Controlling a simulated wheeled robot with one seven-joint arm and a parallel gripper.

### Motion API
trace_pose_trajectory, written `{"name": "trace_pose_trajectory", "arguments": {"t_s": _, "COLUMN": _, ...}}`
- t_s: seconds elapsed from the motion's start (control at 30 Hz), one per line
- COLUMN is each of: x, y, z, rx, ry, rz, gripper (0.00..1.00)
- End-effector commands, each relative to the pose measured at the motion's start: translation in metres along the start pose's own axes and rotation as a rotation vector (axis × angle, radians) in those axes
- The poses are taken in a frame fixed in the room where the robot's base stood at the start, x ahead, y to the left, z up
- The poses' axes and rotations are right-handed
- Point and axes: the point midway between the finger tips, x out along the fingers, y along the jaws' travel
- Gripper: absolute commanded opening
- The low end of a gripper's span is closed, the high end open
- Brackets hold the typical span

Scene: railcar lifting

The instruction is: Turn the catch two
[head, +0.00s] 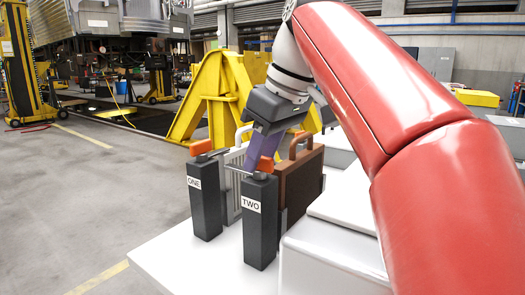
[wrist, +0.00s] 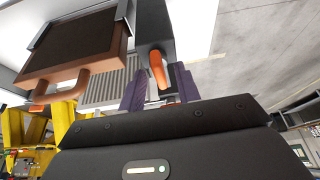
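Catch two is an orange-tipped lever (head: 265,164) on top of a dark post labelled TWO (head: 259,228). Catch one is a similar orange lever (head: 201,147) on the post labelled ONE (head: 204,205).
A brown case (head: 302,181) with a handle stands right behind post TWO, close to my gripper. A grey ribbed case (head: 234,172) stands behind post ONE. Both posts rest on a white surface (head: 190,262). A yellow stand (head: 213,97) is behind; open floor lies left.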

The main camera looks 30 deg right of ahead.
Motion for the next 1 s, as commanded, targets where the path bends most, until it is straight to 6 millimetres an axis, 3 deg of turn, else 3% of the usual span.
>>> {"name": "trace_pose_trajectory", "arguments": {"t_s": 0.27, "x": -0.028, "y": 0.001, "z": -0.001, "rx": 0.001, "ry": 0.002, "rz": 0.004, "gripper": 0.33}}
{"name": "trace_pose_trajectory", "arguments": {"t_s": 0.7, "x": -0.067, "y": 0.000, "z": 0.089, "rx": 0.001, "ry": 0.003, "rz": 0.001, "gripper": 0.33}}
{"name": "trace_pose_trajectory", "arguments": {"t_s": 1.0, "x": -0.075, "y": 0.000, "z": 0.111, "rx": 0.000, "ry": 0.000, "rz": 0.001, "gripper": 0.33}}
